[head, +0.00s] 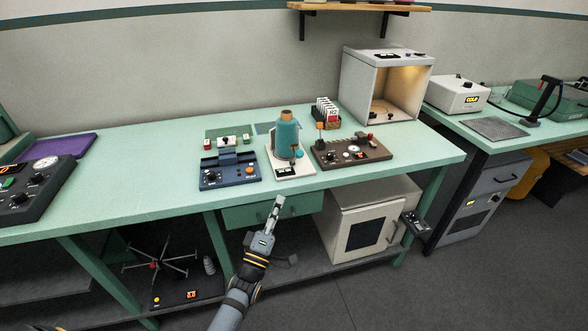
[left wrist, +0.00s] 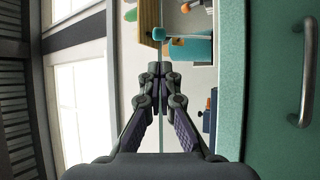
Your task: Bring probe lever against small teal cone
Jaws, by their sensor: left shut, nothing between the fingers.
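In the left wrist view, which is turned sideways, a teal body (left wrist: 192,47) shows beyond the fingers, with a tan part and an orange ball (left wrist: 158,34). I cannot tell surely which part is the probe lever; an upright orange-topped piece (head: 320,128) stands at the brown panel. My left gripper (head: 278,201) is shut and empty, in front of the bench edge and below the cone, touching nothing visible.
A blue control box (head: 229,172) is left of the cone, and a brown panel (head: 352,152) is right of it. A drawer handle (left wrist: 306,87) shows in the left wrist view. A lit booth (head: 407,86) stands behind. The bench top (head: 140,172) is clear at left.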

